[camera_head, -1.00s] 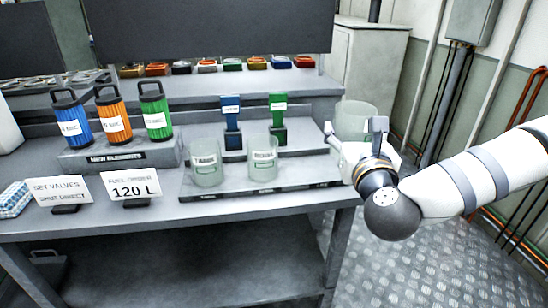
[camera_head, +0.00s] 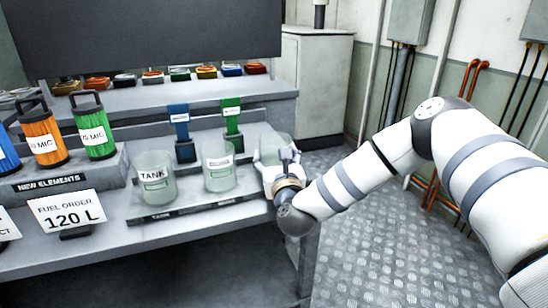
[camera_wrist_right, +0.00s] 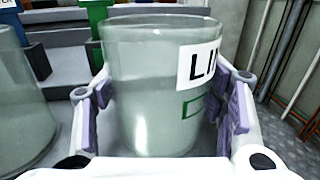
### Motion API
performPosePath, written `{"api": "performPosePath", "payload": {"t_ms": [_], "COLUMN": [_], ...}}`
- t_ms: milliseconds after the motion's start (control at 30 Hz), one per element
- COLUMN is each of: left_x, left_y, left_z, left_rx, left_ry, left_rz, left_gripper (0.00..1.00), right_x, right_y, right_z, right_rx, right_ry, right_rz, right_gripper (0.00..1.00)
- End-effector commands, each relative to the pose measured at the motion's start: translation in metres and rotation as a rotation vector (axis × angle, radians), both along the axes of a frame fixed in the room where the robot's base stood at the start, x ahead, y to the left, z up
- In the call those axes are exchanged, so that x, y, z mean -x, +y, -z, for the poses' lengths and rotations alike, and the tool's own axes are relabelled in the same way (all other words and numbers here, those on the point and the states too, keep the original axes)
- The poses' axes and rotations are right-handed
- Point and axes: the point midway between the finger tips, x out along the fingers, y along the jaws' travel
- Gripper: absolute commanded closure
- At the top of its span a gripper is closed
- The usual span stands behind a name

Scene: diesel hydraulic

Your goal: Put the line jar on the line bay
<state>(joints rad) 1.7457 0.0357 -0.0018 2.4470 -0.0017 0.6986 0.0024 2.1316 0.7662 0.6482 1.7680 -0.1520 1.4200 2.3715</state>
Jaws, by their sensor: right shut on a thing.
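The line jar (camera_wrist_right: 150,75) is a clear glass with a white label reading "LI" and a green mark; it fills the right wrist view. In the head view the jar (camera_head: 276,147) shows partly behind my right gripper (camera_head: 272,170), at the right end of the bench. My right gripper (camera_wrist_right: 165,115) is shut around the jar's sides and holds it upright. The tank jar (camera_head: 155,178) and another labelled jar (camera_head: 219,167) stand on the grey jar rack (camera_head: 200,206), left of my gripper. The line bay's label is not visible; my gripper covers the rack's right end. My left gripper is not in view.
Blue (camera_head: 179,133) and green (camera_head: 231,125) holders stand behind the jars. Orange and green filter elements (camera_head: 94,125) stand at the left on a "new elements" block. A grey cabinet (camera_head: 318,90) stands behind.

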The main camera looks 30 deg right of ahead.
Motion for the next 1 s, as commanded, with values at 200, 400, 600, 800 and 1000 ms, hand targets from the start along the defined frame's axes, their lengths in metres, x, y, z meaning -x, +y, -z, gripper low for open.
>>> {"api": "performPosePath", "payload": {"t_ms": [200, 400, 600, 800, 1000], "left_x": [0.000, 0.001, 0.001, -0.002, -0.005], "left_y": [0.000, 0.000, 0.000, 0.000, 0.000], "left_z": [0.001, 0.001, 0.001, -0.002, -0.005], "left_rx": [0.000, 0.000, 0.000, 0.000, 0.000], "left_ry": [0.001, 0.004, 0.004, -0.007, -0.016], "left_rz": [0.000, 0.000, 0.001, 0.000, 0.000], "left_gripper": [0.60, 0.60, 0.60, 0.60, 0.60], "right_x": [0.000, 0.000, 0.000, 0.005, 0.047], "right_y": [0.000, 0.000, 0.000, 0.002, 0.021], "right_z": [0.000, 0.001, 0.001, -0.004, -0.002], "right_rx": [-0.001, -0.001, -0.001, -0.002, -0.004], "right_ry": [0.000, 0.000, 0.000, -0.001, 0.002], "right_rz": [0.000, 0.000, 0.000, -0.001, -0.002], "right_gripper": [0.69, 0.16, 0.16, 0.16, 0.16]}}
